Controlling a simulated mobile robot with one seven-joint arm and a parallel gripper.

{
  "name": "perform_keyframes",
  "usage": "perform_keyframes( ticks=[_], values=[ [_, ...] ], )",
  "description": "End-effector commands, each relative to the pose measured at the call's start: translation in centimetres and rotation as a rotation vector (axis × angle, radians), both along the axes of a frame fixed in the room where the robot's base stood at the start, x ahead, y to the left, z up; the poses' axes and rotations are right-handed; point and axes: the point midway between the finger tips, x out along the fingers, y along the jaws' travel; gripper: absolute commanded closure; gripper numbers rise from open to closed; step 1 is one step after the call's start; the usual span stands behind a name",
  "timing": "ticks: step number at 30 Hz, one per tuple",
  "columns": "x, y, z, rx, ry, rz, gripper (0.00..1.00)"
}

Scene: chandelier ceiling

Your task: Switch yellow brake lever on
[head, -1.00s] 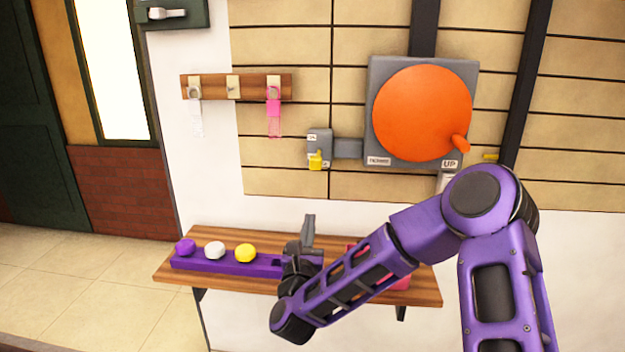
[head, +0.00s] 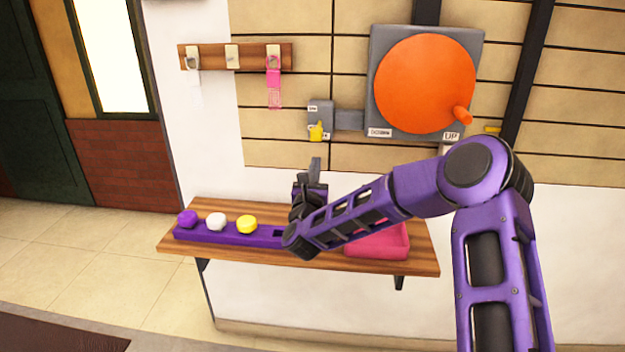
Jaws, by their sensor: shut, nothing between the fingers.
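The yellow brake lever (head: 317,131) sits on a small grey switch box (head: 319,109) on the tiled wall. The lever is at the lower part of the box, beside small labels too small to read. A grey bar joins the box to the plate of the orange wheel on its right. My gripper (head: 315,163) is shut and empty, pointing up, just below the lever in the picture. A gap shows between the fingertips and the lever. I cannot tell how far the fingertips are from the wall.
A wooden shelf (head: 222,262) below holds a purple rack (head: 263,239) with purple, white and yellow knobs, and a pink tray (head: 378,246). A large orange wheel (head: 424,84) is right of the lever. A hook rack (head: 213,57) with tags hangs at upper left.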

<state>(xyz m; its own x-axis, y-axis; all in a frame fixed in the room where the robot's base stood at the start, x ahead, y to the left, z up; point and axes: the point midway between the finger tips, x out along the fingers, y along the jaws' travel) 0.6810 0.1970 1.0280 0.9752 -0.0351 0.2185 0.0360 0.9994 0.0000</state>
Motion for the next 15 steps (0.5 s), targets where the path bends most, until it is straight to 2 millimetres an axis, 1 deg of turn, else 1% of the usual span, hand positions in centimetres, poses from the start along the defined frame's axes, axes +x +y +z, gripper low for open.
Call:
perform_keyframes(
  ticks=[1, 3, 6, 10, 15],
  values=[
    [-0.2, 0.1, 1.5, -0.001, -0.005, 0.003, 1.00],
    [-0.2, 0.1, 2.4, 0.000, -0.005, 0.002, 1.00],
    [-0.2, 0.1, 3.3, 0.000, -0.002, 0.002, 1.00],
    [-0.2, 0.1, 3.8, -0.001, -0.002, 0.002, 1.00],
    [-0.2, 0.1, 3.9, 0.000, -0.001, 0.002, 1.00]
  ],
)
